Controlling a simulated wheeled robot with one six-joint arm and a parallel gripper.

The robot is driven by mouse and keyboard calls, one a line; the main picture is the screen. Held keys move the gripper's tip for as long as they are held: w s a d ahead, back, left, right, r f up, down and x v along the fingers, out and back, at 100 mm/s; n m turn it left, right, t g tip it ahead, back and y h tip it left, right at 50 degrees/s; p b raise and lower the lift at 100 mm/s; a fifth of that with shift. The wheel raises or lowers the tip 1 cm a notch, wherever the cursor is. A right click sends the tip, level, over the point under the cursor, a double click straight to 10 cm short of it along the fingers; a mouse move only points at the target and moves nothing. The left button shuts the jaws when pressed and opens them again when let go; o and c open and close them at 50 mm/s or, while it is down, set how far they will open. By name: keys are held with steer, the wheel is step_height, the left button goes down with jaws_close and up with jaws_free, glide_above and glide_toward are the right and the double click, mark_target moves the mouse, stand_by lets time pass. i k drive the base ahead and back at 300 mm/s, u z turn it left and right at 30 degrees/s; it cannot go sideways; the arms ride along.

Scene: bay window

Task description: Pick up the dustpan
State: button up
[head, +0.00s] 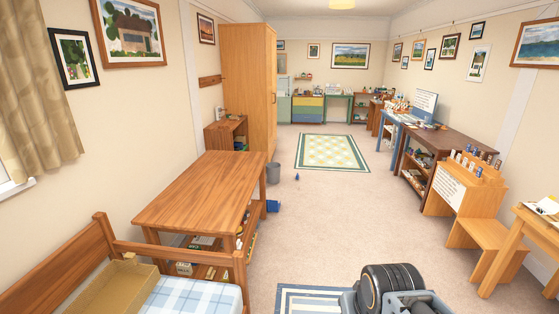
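No dustpan can be made out for certain. A blue object (273,206) lies on the carpet by the right end of the wooden table; it is too small to tell whether it is the dustpan. A smaller blue item (297,177) is on the floor beyond it, beside the grey bin (273,172). Part of my arm shows at the bottom right of the middle, but my gripper's fingers are not in view.
A wooden table (200,190) with a loaded lower shelf stands left, behind a bed (190,298). The carpet (345,220) between is clear, leading to a checked rug (332,152).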

mark_target(271, 206)
steer(key=z, duration=0.35)
steer(key=i, duration=4.4)
steer(key=u, duration=1.2)
steer(key=i, duration=1.2)
steer(key=u, duration=0.3)
